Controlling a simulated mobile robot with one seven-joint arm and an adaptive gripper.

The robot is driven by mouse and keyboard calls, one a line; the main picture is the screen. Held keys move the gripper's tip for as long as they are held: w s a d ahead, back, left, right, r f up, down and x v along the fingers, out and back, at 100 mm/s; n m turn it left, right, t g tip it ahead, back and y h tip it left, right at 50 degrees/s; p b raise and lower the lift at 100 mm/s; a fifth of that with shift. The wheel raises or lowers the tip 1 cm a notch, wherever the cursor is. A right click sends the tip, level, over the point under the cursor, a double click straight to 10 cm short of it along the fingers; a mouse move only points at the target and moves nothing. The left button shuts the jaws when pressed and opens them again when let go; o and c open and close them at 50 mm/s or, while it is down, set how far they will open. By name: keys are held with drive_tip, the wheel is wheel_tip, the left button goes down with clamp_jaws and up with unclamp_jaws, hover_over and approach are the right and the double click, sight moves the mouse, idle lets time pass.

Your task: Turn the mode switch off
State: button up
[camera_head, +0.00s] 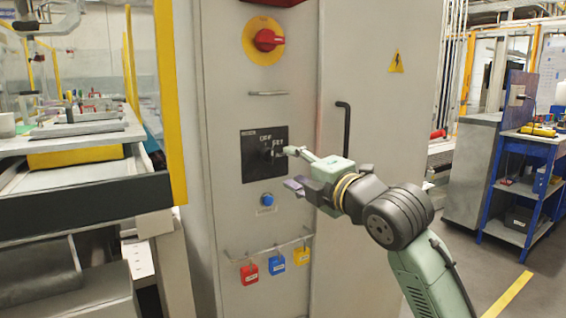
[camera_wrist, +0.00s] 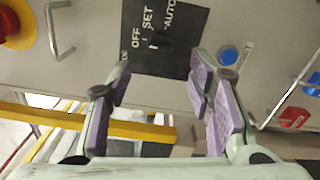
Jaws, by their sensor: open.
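The mode switch is on a black plate (camera_head: 250,172) on the grey cabinet front, with OFF, SET and AUTO labels along its upper part. The plate also shows at the top of the wrist view (camera_wrist: 180,66). Its dark knob (camera_wrist: 158,42) blends into the plate, and I cannot tell which label it points to. My gripper (camera_head: 289,168) is open and empty just right of the plate in the head view. In the wrist view its purple-padded fingers (camera_wrist: 158,76) are spread apart, with the plate ahead between and beyond the tips.
Below the plate are a blue button (camera_head: 267,200) and a rail with red, blue and yellow padlocks (camera_head: 276,264). A yellow post (camera_head: 170,100) stands left.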

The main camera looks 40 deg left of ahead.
drive_tip(key=v, duration=0.2)
drive_tip(key=shift+s+d, duration=0.15)
drive_tip(key=shift+d, duration=0.1)
idle(0.4)
